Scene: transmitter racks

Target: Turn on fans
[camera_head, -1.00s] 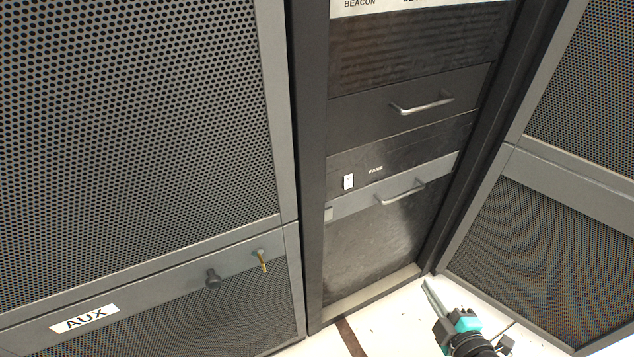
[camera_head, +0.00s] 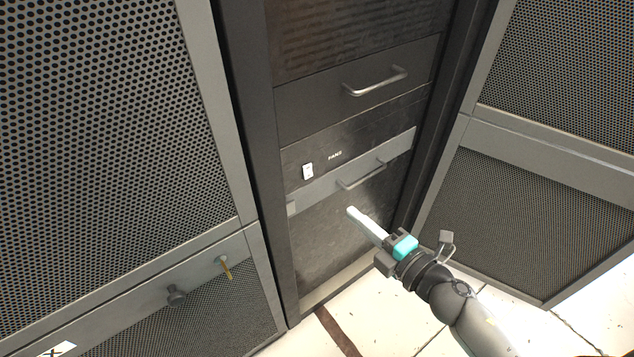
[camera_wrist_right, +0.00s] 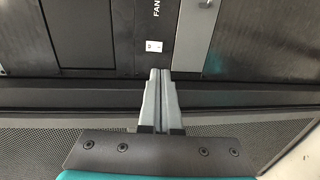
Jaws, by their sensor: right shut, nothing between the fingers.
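The fans switch (camera_head: 308,171) is a small white rocker on a dark panel, left of the "FANS" label (camera_head: 335,155). In the right wrist view the switch (camera_wrist_right: 154,45) shows just beyond the fingertips, with part of the label (camera_wrist_right: 156,8) beside it. My right gripper (camera_head: 352,212) is shut and empty. In the head view its tips are below and to the right of the switch; they also show in the right wrist view (camera_wrist_right: 160,70). I see no contact with the switch. My left gripper is not in view.
A drawer handle (camera_head: 376,82) is above the fans panel, and a second handle (camera_head: 362,175) is on the grey strip below it. A perforated door with a knob (camera_head: 176,295) and key (camera_head: 226,268) stands at left. Another perforated door (camera_head: 540,215) stands at right.

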